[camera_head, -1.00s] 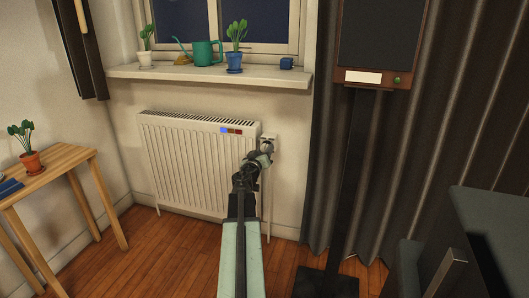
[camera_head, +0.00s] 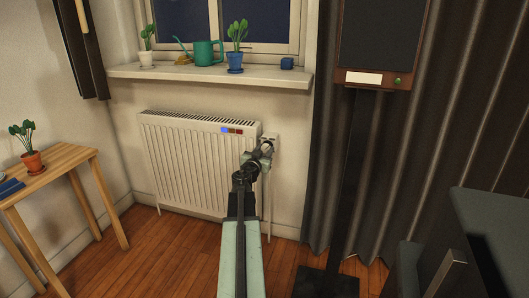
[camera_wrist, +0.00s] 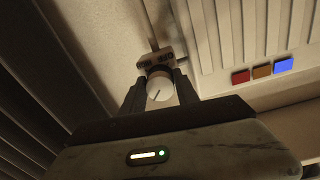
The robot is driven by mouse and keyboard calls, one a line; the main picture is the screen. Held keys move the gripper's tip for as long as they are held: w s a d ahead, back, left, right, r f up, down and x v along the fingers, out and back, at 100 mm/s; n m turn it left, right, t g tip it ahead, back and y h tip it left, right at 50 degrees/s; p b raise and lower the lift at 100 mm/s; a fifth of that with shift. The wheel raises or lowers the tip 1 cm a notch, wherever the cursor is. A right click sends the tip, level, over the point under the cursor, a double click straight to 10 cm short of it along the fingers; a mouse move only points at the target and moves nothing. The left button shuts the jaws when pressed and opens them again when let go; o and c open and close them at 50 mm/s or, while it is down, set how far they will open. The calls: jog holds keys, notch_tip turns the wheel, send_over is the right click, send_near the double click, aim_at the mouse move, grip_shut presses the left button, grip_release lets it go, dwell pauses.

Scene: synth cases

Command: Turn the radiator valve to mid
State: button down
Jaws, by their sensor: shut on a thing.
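The radiator valve has a round white knob (camera_wrist: 159,87) with a dark pointer line, which slants toward the lower left in the wrist view. My gripper (camera_wrist: 160,90) is shut on the knob, one dark finger on each side. In the head view my gripper (camera_head: 265,150) is at the radiator's upper right corner and covers much of the valve. The white radiator (camera_head: 190,165) carries a blue mark (camera_wrist: 284,64), an orange-brown mark (camera_wrist: 262,71) and a red mark (camera_wrist: 240,77) near its top right.
A window sill (camera_head: 210,76) with plants and a green watering can (camera_head: 208,53) is above the radiator. A wooden table (camera_head: 55,172) stands at the left. A dark stand (camera_head: 350,190) and a curtain (camera_head: 440,130) are at the right.

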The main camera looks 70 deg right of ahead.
dwell(0.3)
jog(key=c, duration=0.9)
grip_release()
jog(key=a, duration=0.7)
jog(key=shift+s+a, duration=0.1)
jog(key=shift+a, duration=0.3)
